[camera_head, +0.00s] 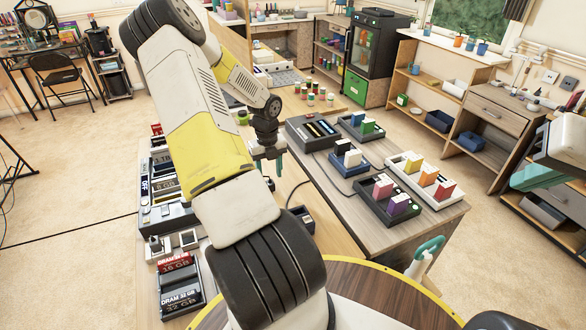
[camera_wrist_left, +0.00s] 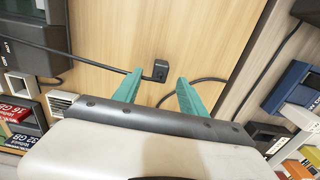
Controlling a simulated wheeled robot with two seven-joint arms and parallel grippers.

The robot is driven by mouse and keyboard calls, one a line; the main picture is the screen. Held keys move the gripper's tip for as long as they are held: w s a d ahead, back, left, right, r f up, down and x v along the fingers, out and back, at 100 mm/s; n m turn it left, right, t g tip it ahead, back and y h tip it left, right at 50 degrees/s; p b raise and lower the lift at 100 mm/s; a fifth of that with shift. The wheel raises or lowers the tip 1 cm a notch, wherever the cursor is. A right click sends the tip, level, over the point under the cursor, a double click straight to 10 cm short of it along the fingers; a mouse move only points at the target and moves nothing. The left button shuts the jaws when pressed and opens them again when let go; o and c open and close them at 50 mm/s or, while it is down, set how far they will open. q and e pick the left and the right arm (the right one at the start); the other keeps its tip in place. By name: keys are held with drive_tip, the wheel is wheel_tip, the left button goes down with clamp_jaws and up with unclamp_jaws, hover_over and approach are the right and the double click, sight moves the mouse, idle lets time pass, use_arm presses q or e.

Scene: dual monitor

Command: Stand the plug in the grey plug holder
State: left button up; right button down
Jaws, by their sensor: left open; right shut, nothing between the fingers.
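The plug (camera_wrist_left: 160,70) is a small black block with a black cable, lying on the wooden table in the left wrist view. My left gripper (camera_wrist_left: 156,88) is open, its two teal fingers pointing toward the plug, which shows just beyond and between the fingertips. In the head view my left gripper (camera_head: 268,158) hangs over the table, and I cannot make out the plug there. A small pale grey square holder (camera_wrist_left: 20,86) with a dark opening is at the left of the wrist view. My right gripper (camera_head: 541,175) is shut and empty at the right edge of the head view.
Memory modules (camera_head: 181,289) and a large dark device (camera_head: 166,214) line the left table edge. Trays of coloured blocks (camera_head: 391,203) stand on the right table (camera_head: 345,237). Cables cross the wood around the plug. The wood beside the plug is otherwise clear.

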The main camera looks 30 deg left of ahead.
sight(270, 182)
use_arm(q)
wheel_tip(270, 182, down, 4)
drive_tip(key=shift+r, duration=0.25)
drive_tip(key=shift+c, duration=0.2)
clamp_jaws()
drive_tip(key=shift+r, duration=0.15)
